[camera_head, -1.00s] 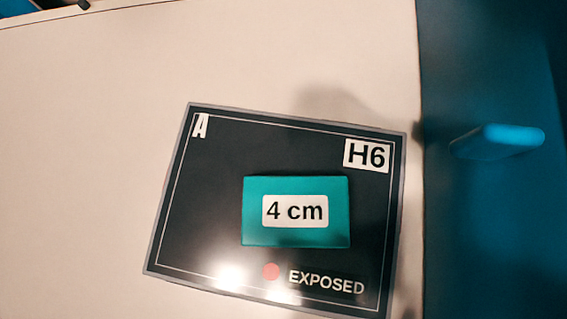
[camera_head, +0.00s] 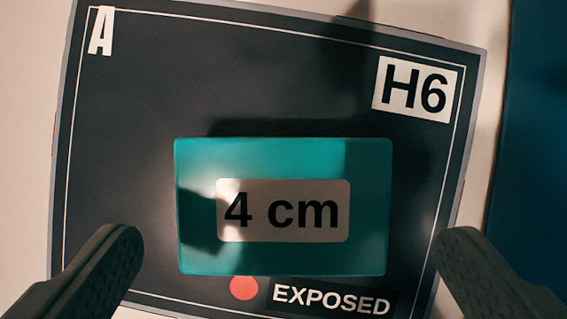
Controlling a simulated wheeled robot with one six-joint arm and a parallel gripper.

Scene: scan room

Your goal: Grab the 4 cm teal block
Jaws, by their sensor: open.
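The teal block (camera_head: 283,160) lies on a dark plate (camera_head: 130,130) in the middle of the view, with its "4 cm" label facing me. My gripper (camera_head: 290,245) is open, and its two dark fingers show at the lower left and lower right. The fingertips are on either side of the block in the picture, with a gap between each finger and the block. They do not appear to touch it. Shadows fall across the block's left and right parts.
The plate carries a white "A", an "H6" label (camera_head: 416,89), a red dot (camera_head: 244,288) and the word "EXPOSED". A pale surface (camera_head: 35,100) shows around the plate. A dark blue area (camera_head: 535,150) lies beyond its right edge. No other object stands close to the block.

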